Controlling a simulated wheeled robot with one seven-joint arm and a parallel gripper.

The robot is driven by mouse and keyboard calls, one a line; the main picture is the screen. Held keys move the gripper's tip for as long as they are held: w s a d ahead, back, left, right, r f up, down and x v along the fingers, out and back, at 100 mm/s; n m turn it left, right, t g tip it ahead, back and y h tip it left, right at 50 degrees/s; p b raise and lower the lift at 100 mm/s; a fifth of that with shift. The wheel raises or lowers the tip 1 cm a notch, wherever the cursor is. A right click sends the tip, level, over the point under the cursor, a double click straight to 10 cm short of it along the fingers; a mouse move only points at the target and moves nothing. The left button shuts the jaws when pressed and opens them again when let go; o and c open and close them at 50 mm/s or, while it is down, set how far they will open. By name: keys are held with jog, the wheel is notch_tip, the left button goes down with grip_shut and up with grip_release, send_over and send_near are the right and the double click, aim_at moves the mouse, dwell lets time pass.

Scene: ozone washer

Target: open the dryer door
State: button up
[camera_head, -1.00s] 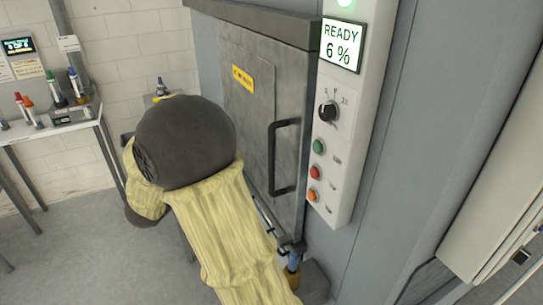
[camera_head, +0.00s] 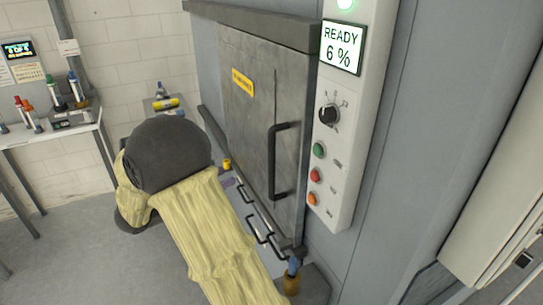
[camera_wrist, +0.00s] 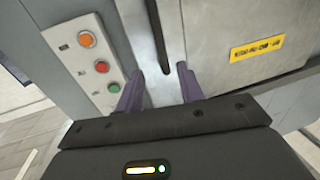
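The dryer door (camera_head: 250,115) is a grey metal panel with a yellow label, and it looks shut. Its dark bar handle (camera_head: 273,162) stands upright near the door's right edge. In the wrist view the handle (camera_wrist: 158,35) lies ahead of my gripper (camera_wrist: 160,82), in line with the gap between its purple fingers. The fingers are apart with nothing held between them. In the head view my covered arm hides most of the gripper; a bit of purple shows left of the handle, apart from it.
A control panel (camera_head: 337,120) with a knob, colored buttons and a "READY 6 %" screen is right of the door. Rails (camera_head: 262,232) run below the door. A side table (camera_head: 50,130) with bottles stands at left. A grey-white box (camera_head: 500,220) juts in at right.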

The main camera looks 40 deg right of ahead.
aim_at(271, 157)
jog(key=d+p, duration=0.1)
jog(key=d, duration=0.4)
jog(key=d+p, duration=0.2)
jog(key=d, duration=0.4)
jog(key=d+p, duration=0.2)
jog(key=d, duration=0.3)
jog(key=shift+s+d, duration=0.15)
jog(key=shift+s, duration=0.2)
grip_shut()
